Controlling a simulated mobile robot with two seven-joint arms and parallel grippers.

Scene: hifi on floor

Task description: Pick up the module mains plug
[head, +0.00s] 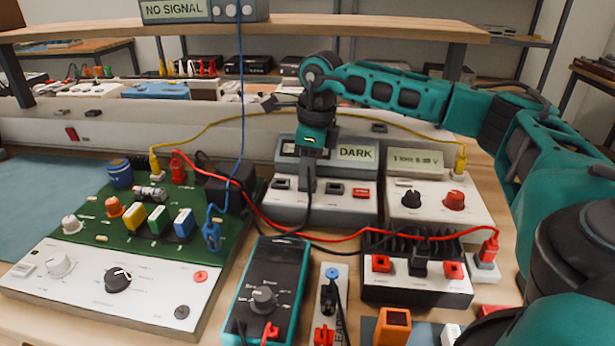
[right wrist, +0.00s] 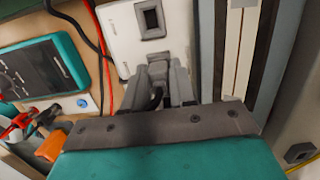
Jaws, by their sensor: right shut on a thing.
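My right gripper (head: 308,188) points down in front of the grey module (head: 350,208) whose display reads DARK. Its narrow fingers are shut on the module mains plug, which they mostly hide. A dark cord hangs below the fingertips in the head view. In the right wrist view the fingers (right wrist: 168,82) are close together, with a small black piece of the plug or its cord (right wrist: 156,99) showing between them. A black plug (head: 419,262) sits in the black-topped power strip (head: 375,293) at the right. My left gripper is in neither view.
A green circuit board (head: 130,236) with knobs lies left, and a teal multimeter (head: 268,285) front middle. A second module (head: 430,208) with two knobs stands right. Red, blue and yellow leads cross the bench. A shelf (head: 250,30) spans above.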

